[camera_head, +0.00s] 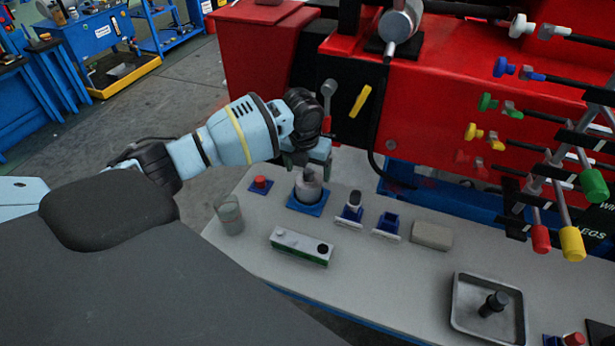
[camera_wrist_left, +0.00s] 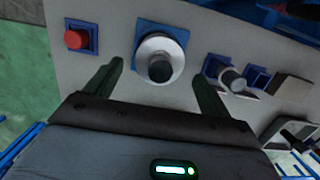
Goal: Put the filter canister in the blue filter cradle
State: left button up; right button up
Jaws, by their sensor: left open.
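The filter canister (camera_head: 309,187), a pale round body with a dark knob on top, stands upright in the square blue filter cradle (camera_head: 303,208) on the grey worktop. In the left wrist view the canister (camera_wrist_left: 148,48) is seen from above, with the blue cradle (camera_wrist_left: 146,26) showing around it. My left gripper (camera_head: 307,158) is above the canister in the head view. It is open, and in the left wrist view its fingers (camera_wrist_left: 158,73) lie to either side of the canister, with visible gaps. The canister's underside is hidden. My right gripper is not in view.
A red button on a blue base (camera_head: 260,184) and a clear cup (camera_head: 229,216) are left. Small blue holders (camera_head: 351,211) (camera_head: 387,226), a green-white box (camera_head: 302,246) and a grey block (camera_head: 432,236) lie right and in front. A tray (camera_head: 456,315) is farther right; red machinery (camera_head: 455,95) stands behind.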

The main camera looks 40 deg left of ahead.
pick_arm(q)
notch_tip(320, 180, up, 7)
jog(key=s, duration=0.1)
jog(key=shift+d, duration=0.15)
jog(key=shift+f, duration=0.1)
dwell(0.5)
